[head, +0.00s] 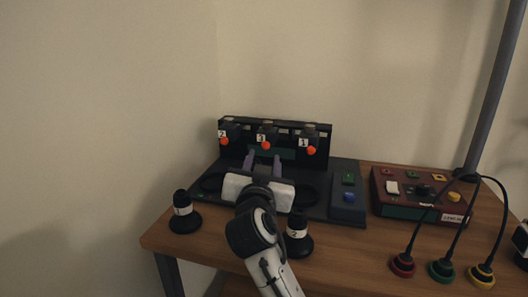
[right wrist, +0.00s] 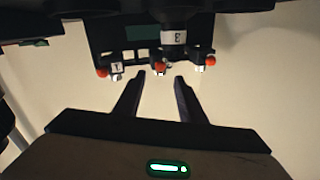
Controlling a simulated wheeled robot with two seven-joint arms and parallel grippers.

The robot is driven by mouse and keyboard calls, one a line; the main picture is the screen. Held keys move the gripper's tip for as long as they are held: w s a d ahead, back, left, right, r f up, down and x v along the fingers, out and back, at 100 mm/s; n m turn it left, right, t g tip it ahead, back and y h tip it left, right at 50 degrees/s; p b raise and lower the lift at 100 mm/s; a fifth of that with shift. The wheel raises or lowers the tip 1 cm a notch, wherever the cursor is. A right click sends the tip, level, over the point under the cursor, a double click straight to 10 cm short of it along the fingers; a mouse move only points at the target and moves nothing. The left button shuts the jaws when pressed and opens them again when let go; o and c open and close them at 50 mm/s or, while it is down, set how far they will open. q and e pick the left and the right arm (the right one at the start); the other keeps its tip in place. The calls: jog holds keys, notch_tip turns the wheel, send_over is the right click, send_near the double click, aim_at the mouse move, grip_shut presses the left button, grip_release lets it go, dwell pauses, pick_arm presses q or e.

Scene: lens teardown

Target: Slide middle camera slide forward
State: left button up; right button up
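A dark rack at the back of the table holds three camera slides, each with an orange knob. The middle camera slide (head: 268,131) has a label that reads 3, and its orange knob (head: 266,144) faces me. My right gripper (head: 263,161) points at this slide from the front, just below its knob in the head view. In the right wrist view the gripper (right wrist: 160,76) is open, its two dark fingers apart. The middle knob (right wrist: 160,67) shows between and just beyond the fingertips; I cannot tell whether they touch it. My left gripper is not in view.
The left slide (head: 230,130) and right slide (head: 312,136) flank the middle one closely. Black lens pieces stand at the table's front left (head: 184,212) and in front (head: 298,236). A red control box (head: 410,196) and cabled plugs (head: 441,270) lie right.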

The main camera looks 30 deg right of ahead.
aim_at(266, 147)
jog(key=x, duration=0.7)
grip_shut()
